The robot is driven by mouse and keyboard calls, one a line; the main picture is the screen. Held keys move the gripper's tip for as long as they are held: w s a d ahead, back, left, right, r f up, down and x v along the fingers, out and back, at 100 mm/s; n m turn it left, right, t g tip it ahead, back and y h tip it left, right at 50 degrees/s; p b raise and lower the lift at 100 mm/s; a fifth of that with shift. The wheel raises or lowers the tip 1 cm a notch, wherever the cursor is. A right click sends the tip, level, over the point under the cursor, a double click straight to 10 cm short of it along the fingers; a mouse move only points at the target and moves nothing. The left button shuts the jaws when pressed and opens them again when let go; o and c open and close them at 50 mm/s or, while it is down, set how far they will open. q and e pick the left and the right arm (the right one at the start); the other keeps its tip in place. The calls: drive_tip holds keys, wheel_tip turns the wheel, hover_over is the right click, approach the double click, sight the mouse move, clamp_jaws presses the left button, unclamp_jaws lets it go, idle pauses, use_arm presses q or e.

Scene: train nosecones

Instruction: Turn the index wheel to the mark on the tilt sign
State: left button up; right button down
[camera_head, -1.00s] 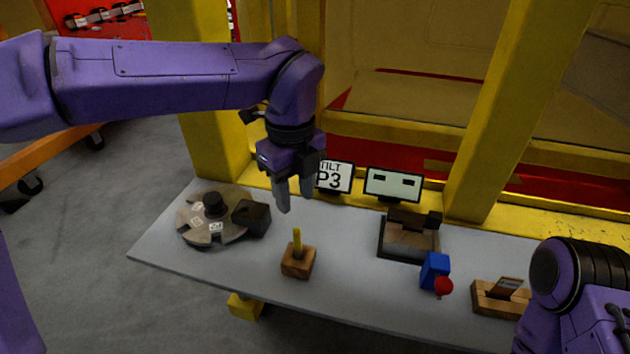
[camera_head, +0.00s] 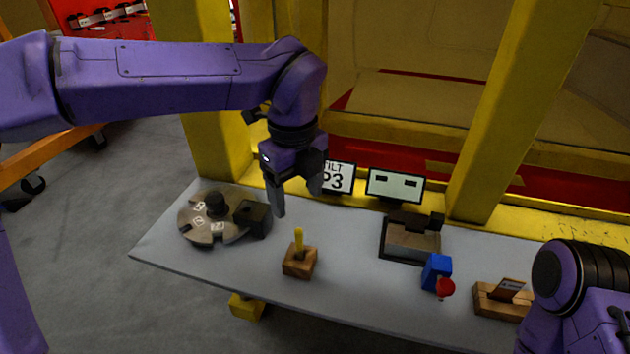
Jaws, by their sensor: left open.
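The index wheel (camera_head: 230,232) is a round grey-brown disc with notches, white labels and a black centre knob (camera_head: 216,205), lying at the left of the table. A dark block (camera_head: 253,218) sits at its right edge. The tilt sign (camera_head: 339,178) stands at the back of the table and reads "P3" under "TILT"; its left edge is partly hidden by my left gripper. My left gripper (camera_head: 297,202) is open and empty, pointing down above the table between the wheel and the sign. My right arm shows at the lower right, but its gripper is out of view.
A wooden block with a yellow peg (camera_head: 299,262) stands in front of my left gripper. A second sign (camera_head: 394,187), a dark tray with a block (camera_head: 409,245), a blue block with a red ball (camera_head: 437,272) and a wooden card holder (camera_head: 502,299) stand to the right. Yellow posts rise behind.

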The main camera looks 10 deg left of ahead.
use_arm(q)
drive_tip(key=shift+a+f, duration=0.1)
drive_tip(key=shift+f, duration=0.05)
drive_tip(key=w+a+f+n+h, duration=0.15)
drive_tip(key=w+a, duration=0.25)
drive_tip(key=a, duration=0.4)
drive_tip(key=m+y, duration=0.1)
drive_tip(key=m, duration=0.8)
approach(214, 198)
drive_tip(key=shift+w+a+f+n+p, duration=0.1)
drive_tip(key=shift+a+f+n+p, duration=0.2)
drive_tip(key=shift+f+p, duration=0.2)
drive_tip(key=shift+d+r+m+y, duration=0.15)
drive_tip(key=shift+d+m+y, duration=0.1)
drive_tip(key=shift+m, duration=0.5)
drive_tip(key=shift+s+d+m, duration=0.2)
drive_tip(key=shift+d+m, duration=0.1)
wheel_tip(214, 198, down, 9)
drive_tip(key=shift+w+a+f+p, duration=0.1)
drive_tip(key=shift+f+p, duration=0.15)
drive_tip(key=shift+p, duration=0.65)
drive_tip(key=shift+f, duration=0.5)
